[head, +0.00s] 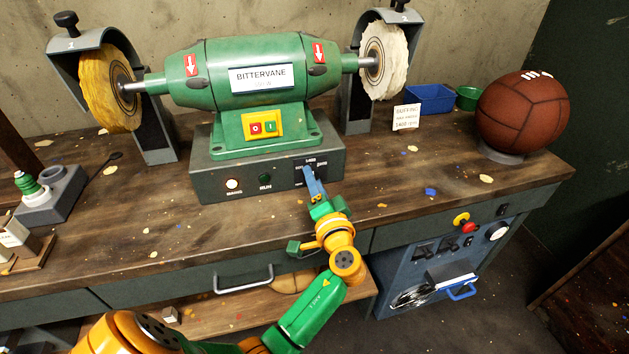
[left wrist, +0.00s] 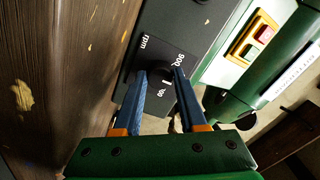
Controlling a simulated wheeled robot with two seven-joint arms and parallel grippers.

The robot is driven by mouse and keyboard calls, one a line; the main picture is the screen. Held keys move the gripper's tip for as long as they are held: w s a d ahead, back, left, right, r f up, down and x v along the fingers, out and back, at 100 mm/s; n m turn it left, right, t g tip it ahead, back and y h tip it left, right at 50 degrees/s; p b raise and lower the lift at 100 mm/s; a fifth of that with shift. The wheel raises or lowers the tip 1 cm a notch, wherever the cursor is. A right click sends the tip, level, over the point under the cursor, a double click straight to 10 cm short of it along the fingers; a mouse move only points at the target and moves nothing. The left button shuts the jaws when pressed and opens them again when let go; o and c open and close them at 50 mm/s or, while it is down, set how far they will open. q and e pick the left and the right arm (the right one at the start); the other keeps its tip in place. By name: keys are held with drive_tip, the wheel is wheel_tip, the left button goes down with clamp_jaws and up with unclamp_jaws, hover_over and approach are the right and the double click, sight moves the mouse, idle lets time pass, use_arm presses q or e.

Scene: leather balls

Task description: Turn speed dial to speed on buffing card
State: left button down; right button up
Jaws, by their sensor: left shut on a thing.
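The speed dial (left wrist: 160,74) is a small dark knob on the front of the grey control box (head: 225,180) under the green buffing machine (head: 250,75). Numbers and "rpm" are printed around it; a white mark shows between my fingers. My left gripper (head: 309,173) is shut on the dial, its blue fingers one on each side in the left wrist view (left wrist: 160,80). In the head view the gripper hides most of the dial. The white buffing card (head: 406,117) stands on the bench, right of the machine; its last line seems to read 1400 rpm. My right gripper is not in view.
A yellow wheel (head: 108,88) and a white wheel (head: 385,60) flank the motor. A red and green switch (head: 262,126) sits above the box. A brown leather ball (head: 522,110) rests on a stand at right, near a blue bin (head: 430,98). The bench front is mostly clear.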

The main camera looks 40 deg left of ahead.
use_arm(q)
drive_tip(key=shift+c, duration=2.3)
unclamp_jaws()
drive_tip(key=b+v, duration=0.1)
drive_tip(key=v, duration=0.6)
